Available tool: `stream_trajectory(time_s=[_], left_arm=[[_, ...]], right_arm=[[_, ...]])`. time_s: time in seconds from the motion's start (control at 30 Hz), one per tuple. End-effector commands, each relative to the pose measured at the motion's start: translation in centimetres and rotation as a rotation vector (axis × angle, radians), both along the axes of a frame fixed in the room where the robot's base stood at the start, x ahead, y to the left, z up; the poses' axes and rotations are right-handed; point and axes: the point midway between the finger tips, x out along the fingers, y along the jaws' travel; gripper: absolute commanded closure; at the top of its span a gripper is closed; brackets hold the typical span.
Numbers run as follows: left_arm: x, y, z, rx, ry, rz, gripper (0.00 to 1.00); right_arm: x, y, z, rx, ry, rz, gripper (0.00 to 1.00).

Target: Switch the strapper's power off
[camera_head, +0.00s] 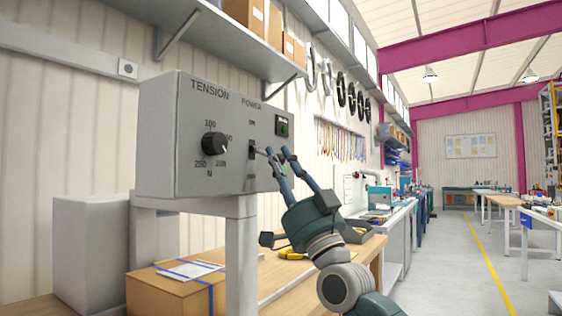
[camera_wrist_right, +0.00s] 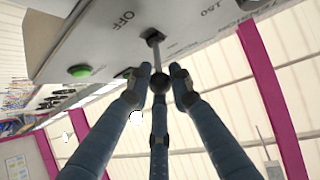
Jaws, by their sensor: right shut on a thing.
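The strapper's control box (camera_head: 205,140) is a grey panel box on a stand at the left of the head view. My right gripper (camera_head: 277,153) is at the switch. In the wrist view its blue fingers (camera_wrist_right: 160,84) are closed around the lever's black ball tip (camera_wrist_right: 159,83). The lever's exact tilt is hard to tell.
A cardboard box (camera_head: 177,292) with a blue strap and a paper stands below the panel. Yellow-handled pliers (camera_head: 290,254) lie on the wooden bench (camera_head: 330,262). A wall shelf (camera_head: 240,38) with boxes hangs above. Open floor (camera_head: 450,265) lies to the right.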

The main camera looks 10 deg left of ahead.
Motion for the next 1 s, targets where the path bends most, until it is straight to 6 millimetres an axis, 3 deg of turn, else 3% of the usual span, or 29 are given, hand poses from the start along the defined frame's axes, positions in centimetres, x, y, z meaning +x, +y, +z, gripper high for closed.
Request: stream_trajectory(time_s=[0.63, 0.67, 0.73, 1.0], left_arm=[[-0.01, -0.01, 0.01, 0.000, 0.000, 0.000, 1.00], [-0.02, -0.02, 0.01, 0.000, 0.000, 0.000, 1.00], [-0.02, -0.05, 0.01, -0.001, 0.000, 0.001, 1.00], [-0.02, -0.09, -0.01, -0.002, 0.000, 0.001, 1.00]], right_arm=[[0.20, 0.37, -0.53, -0.010, 0.009, 0.002, 1.00], [0.20, 0.37, -0.53, -0.010, 0.009, 0.002, 0.74], [0.18, 0.33, -0.48, -0.009, 0.007, 0.002, 0.61], [0.05, 0.12, -0.21, -0.004, 0.003, 0.001, 0.61]])
